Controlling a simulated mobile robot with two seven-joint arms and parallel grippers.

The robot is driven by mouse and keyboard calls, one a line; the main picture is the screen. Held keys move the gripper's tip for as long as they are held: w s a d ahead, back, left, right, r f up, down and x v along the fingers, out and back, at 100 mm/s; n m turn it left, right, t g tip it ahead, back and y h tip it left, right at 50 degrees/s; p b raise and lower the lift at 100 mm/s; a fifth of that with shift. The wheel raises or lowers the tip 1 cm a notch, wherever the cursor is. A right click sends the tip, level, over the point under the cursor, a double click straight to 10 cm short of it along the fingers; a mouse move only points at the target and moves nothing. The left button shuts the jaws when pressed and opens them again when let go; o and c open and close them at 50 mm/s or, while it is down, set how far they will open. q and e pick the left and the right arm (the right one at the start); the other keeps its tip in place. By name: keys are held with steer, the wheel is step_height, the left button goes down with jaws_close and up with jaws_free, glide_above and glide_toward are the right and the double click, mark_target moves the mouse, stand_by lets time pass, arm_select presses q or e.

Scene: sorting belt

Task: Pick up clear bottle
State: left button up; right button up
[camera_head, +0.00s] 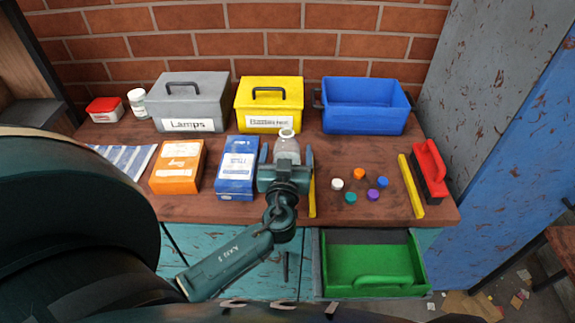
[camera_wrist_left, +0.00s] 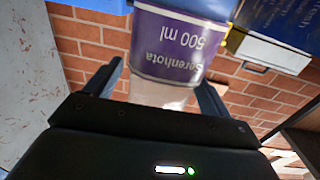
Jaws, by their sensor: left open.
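The clear bottle (camera_head: 287,145) stands on the wooden workbench, its upper part showing just beyond my left gripper (camera_head: 286,157). The gripper and wrist hide its lower part in the head view. In the left wrist view the bottle (camera_wrist_left: 177,45) appears upside down, with a purple and white label reading "500 ml". My left gripper (camera_wrist_left: 158,78) is open there, one finger on each side of the bottle's image. I cannot tell whether either finger touches it. My right gripper is not in view.
A blue box (camera_head: 236,170) and an orange box (camera_head: 177,167) stand left of the bottle. Grey (camera_head: 190,98), yellow (camera_head: 268,100) and blue (camera_head: 364,105) bins line the back. Several coloured caps (camera_head: 359,174) lie right. A drawer holding a green tray (camera_head: 345,262) is open below.

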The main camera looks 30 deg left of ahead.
arm_select(q)
steer(key=shift+c, duration=0.4)
steer(key=c, duration=1.4)
steer(key=shift+r, duration=0.1)
